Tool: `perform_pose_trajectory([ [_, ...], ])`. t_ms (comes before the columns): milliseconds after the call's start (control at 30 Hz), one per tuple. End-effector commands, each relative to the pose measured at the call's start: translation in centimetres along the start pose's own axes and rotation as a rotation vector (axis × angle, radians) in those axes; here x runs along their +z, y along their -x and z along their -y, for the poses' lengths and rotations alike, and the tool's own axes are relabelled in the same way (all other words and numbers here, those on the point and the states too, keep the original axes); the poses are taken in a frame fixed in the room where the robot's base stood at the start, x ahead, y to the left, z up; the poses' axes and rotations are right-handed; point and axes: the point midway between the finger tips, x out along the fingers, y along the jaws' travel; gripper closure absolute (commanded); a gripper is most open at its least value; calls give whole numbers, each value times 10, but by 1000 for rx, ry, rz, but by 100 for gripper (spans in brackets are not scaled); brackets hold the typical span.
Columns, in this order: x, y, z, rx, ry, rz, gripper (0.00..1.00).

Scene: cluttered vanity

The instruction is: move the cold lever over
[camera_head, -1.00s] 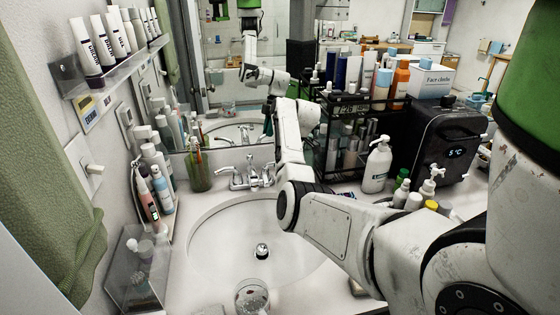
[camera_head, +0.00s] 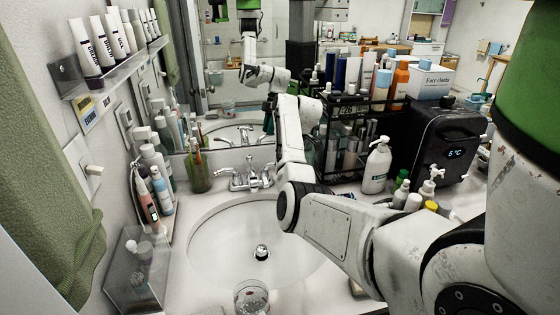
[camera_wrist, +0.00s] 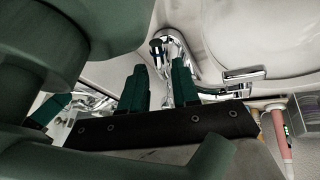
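A chrome faucet (camera_head: 246,176) stands at the back of the white basin, with a left lever (camera_head: 224,171) and a right lever (camera_head: 267,174). No hot or cold mark is readable. In the wrist view, the spout (camera_wrist: 172,48) lies just beyond my gripper (camera_wrist: 158,66). Its two dark green fingers are apart, with nothing held between them. One lever (camera_wrist: 244,75) sticks out to the right there, clear of the fingers; other chrome (camera_wrist: 92,101) shows at left, partly hidden. In the head view, my forearm hides most of the gripper; finger contact cannot be told.
A green cup with toothbrushes (camera_head: 198,175) stands left of the faucet. A clear glass (camera_head: 251,297) is at the basin's front. A black rack of bottles (camera_head: 345,135), a white pump bottle (camera_head: 376,168) and a black cooler (camera_head: 447,145) crowd the right. The mirror is close behind.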

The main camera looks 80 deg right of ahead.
Motion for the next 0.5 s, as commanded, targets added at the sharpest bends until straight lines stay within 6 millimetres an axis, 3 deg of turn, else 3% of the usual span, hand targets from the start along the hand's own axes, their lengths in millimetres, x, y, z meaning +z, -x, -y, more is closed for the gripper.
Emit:
perform_pose_trajectory([
  [300,0,61,-1,5,1,-1,70],
  [500,0,86,0,2,1,-1,70],
])
